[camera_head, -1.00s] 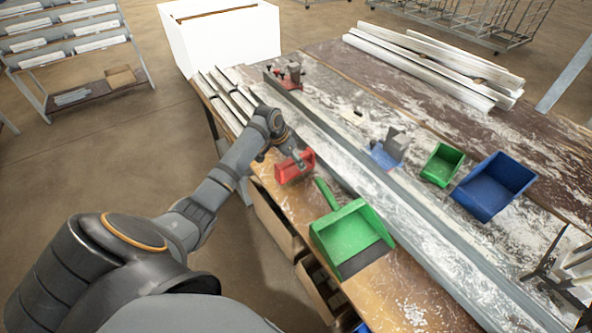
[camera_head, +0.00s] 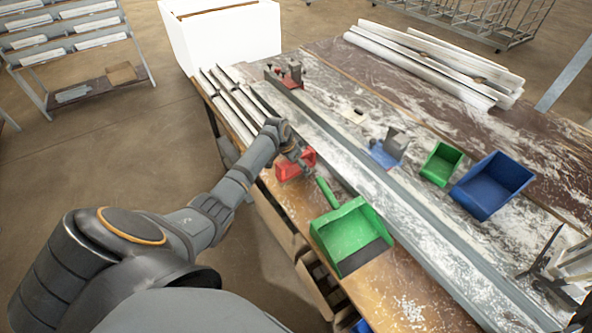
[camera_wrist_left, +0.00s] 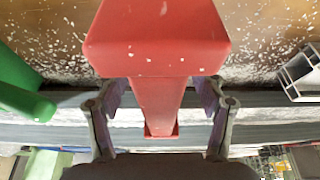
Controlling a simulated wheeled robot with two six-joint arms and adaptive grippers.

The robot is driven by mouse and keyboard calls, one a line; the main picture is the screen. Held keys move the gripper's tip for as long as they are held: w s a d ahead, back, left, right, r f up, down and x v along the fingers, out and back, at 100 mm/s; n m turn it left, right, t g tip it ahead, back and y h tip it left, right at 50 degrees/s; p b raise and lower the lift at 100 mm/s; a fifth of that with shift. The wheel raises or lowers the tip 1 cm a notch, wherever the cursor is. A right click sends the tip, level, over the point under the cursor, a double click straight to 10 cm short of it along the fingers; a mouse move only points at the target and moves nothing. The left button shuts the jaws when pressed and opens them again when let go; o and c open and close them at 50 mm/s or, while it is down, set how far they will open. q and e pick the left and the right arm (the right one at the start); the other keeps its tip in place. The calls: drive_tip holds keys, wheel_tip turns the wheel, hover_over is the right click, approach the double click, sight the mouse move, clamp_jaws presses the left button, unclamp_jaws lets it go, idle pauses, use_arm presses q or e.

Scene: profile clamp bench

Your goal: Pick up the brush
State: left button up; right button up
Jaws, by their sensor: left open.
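The brush is a red block with a narrower red handle, and it rests on the near edge of the bench (camera_head: 410,290). In the head view the red brush (camera_head: 288,170) is partly hidden by my left gripper (camera_head: 303,158). In the wrist view the brush (camera_wrist_left: 157,45) fills the upper middle, with its handle (camera_wrist_left: 158,98) running down between the two fingers of my left gripper (camera_wrist_left: 160,88). The fingers are open, one on each side of the handle, with visible gaps.
A green dustpan (camera_head: 345,228) lies just right of the brush, its handle (camera_wrist_left: 25,97) close by in the wrist view. A long grey rail (camera_head: 385,185) runs behind. A green bin (camera_head: 441,163), a blue bin (camera_head: 492,185) and white profiles (camera_head: 235,110) are also on the bench.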

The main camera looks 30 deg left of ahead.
use_arm(q)
drive_tip(key=shift+f, duration=0.2)
drive_tip(key=c, duration=1.2)
drive_tip(key=shift+c, duration=0.2)
drive_tip(key=shift+r, duration=0.2)
